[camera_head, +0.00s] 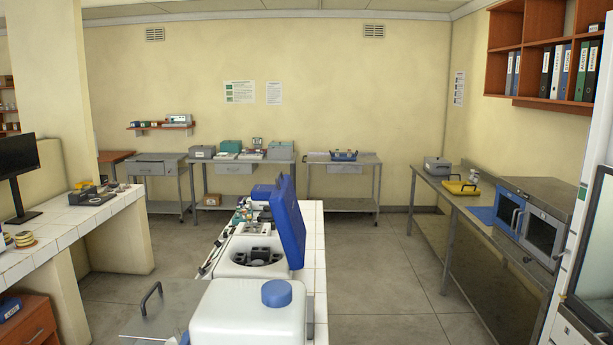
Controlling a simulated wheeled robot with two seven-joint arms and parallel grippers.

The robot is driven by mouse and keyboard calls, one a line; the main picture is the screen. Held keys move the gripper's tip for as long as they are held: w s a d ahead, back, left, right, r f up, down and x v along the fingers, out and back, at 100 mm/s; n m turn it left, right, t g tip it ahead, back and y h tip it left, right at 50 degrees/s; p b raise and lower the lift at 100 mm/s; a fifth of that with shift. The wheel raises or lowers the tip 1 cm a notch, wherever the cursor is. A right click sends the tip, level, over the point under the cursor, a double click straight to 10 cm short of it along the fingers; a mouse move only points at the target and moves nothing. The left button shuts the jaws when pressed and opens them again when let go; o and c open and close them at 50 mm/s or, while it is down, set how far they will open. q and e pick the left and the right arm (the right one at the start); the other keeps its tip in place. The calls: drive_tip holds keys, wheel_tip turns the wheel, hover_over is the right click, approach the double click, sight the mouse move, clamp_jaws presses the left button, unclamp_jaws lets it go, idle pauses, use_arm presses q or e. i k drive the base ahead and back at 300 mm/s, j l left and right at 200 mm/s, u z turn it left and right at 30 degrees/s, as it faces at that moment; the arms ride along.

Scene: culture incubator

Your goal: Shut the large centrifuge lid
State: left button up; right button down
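The large centrifuge (230,262) is a white box on the white bench in the middle of the view. Its blue lid (289,222) stands open, tilted up on the right side of the body. The dark rotor (258,257) shows inside the open bowl. Neither of my grippers is in view, and nothing is seen touching the lid.
A white container with a blue cap (277,293) stands in front of the centrifuge and hides its lower front. Small items crowd the bench behind it. A tiled counter (60,232) is on the left, and a steel table (470,205) on the right. Open floor (385,265) lies right of the bench.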

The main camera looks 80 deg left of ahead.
sight(284, 204)
drive_tip(key=i+j+u, duration=0.15)
drive_tip(key=i+u, duration=0.95)
drive_tip(key=u, duration=0.2)
drive_tip(key=i+l+u, duration=0.2)
drive_tip(key=i+u, duration=0.25)
drive_tip(key=i+j+u, duration=0.2)
drive_tip(key=i+u, duration=0.6)
drive_tip(key=i, duration=0.25)
drive_tip(key=i+l+u, duration=0.1)
drive_tip(key=i+u, duration=0.3)
drive_tip(key=i, duration=0.15)
